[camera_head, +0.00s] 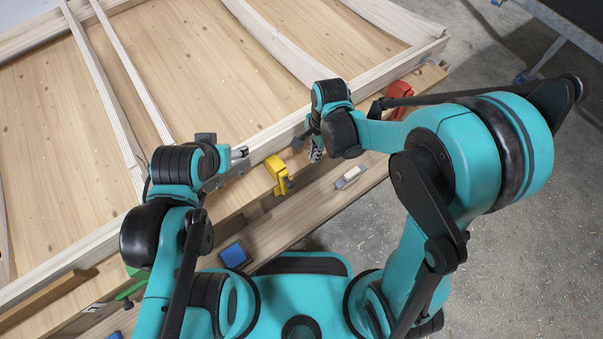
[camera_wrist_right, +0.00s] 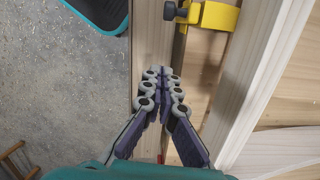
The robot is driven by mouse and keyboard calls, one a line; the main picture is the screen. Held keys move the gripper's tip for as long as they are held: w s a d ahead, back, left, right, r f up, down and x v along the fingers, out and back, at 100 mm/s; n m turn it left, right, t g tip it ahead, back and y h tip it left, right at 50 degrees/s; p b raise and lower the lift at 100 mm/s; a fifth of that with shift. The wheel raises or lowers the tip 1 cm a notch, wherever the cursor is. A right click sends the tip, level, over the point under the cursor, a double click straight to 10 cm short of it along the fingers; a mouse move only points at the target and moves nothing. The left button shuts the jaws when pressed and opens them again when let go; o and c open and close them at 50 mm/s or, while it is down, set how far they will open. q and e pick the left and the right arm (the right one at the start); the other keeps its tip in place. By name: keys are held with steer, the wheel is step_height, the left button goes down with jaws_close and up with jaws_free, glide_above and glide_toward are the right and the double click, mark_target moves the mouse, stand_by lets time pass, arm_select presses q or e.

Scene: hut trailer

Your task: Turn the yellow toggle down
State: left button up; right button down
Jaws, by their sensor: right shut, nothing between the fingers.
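The yellow toggle (camera_head: 277,173) is a yellow clamp-like piece on the near edge of the wooden frame, between my two grippers in the head view. In the right wrist view the yellow toggle (camera_wrist_right: 215,16) is at the top, cut off by the edge, with a black knob (camera_wrist_right: 170,11) on its left. My right gripper (camera_head: 315,153) is to the right of the toggle, apart from it. In the wrist view its fingers (camera_wrist_right: 164,76) are together and empty, below the toggle. My left gripper (camera_head: 238,162) is left of the toggle; its fingers are too small to judge.
A red clamp (camera_head: 401,90) is on the frame edge at the right, partly behind my right arm. A green clamp (camera_head: 131,291) is at the lower left. A blue block (camera_head: 234,254) and a small pale tool (camera_head: 351,177) lie on the near plank. The concrete floor (camera_head: 355,226) is clear.

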mark_target(288, 187)
steer(key=s+a+f+b, duration=0.2)
steer(key=a+f+b, duration=0.2)
steer(key=f, duration=0.6)
steer(key=shift+a+f+b, duration=0.15)
steer(key=shift+f+b, duration=0.1)
steer(key=shift+b, duration=0.15)
steer(key=shift+s+a, duration=0.1)
